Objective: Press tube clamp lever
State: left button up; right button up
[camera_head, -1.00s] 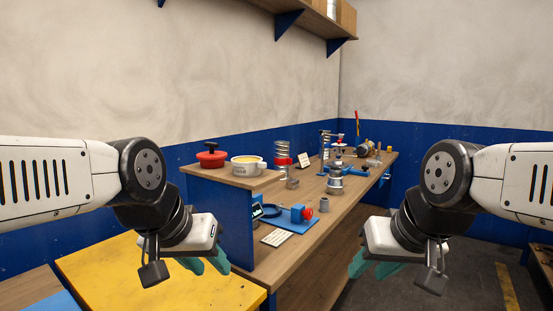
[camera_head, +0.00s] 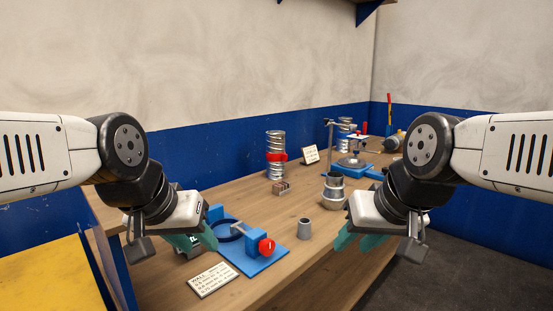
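A spiral metal tube with a red band (camera_head: 277,157) stands on the workbench (camera_head: 240,195). Farther back, a blue fixture (camera_head: 362,171) has a metal post, a round metal plate and a second spiral tube (camera_head: 345,132) behind it. A thin upright red handle (camera_head: 389,108) shows at the back right. I cannot tell which part is the tube clamp lever. My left gripper (camera_head: 194,242) appears open and empty, over the bench's near left part beside a blue device. My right gripper (camera_head: 359,240) appears open and empty, at the bench's front right, in front of the fixture.
A blue device with a red knob (camera_head: 266,247) stands near my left gripper, with a text card (camera_head: 213,280) before it. A grey cup (camera_head: 305,229), a stepped metal fitting (camera_head: 333,191) and small blocks (camera_head: 282,189) stand mid-bench. A yellow surface (camera_head: 50,275) lies at left.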

aim_at(391, 113)
jog(key=i+l+z, duration=1)
jog(key=i+z, duration=0.15)
jog(key=i, duration=0.25)
jog(key=i+l+z, duration=0.1)
jog(key=i+z, duration=0.25)
jog(key=i, duration=1.1)
jog(key=i+l+u, duration=0.15)
jog(key=i, duration=0.8)
jog(key=i+l+u, duration=0.1)
jog(key=i+u, duration=0.3)
jog(key=i+l+u, duration=0.2)
jog(key=i+u, duration=0.25)
jog(key=i+l+u, duration=0.25)
jog(key=u, duration=0.15)
jog(key=i+l+u, duration=0.25)
jog(key=l+u, duration=0.2)
jog(key=i+l+u, duration=0.2)
jog(key=l, duration=0.2)
jog(key=l+u, duration=0.25)
jog(key=i+l+u, duration=0.2)
jog(key=l, duration=0.35)
jog(key=i+l+u, duration=0.15)
jog(key=i+j, duration=0.05)
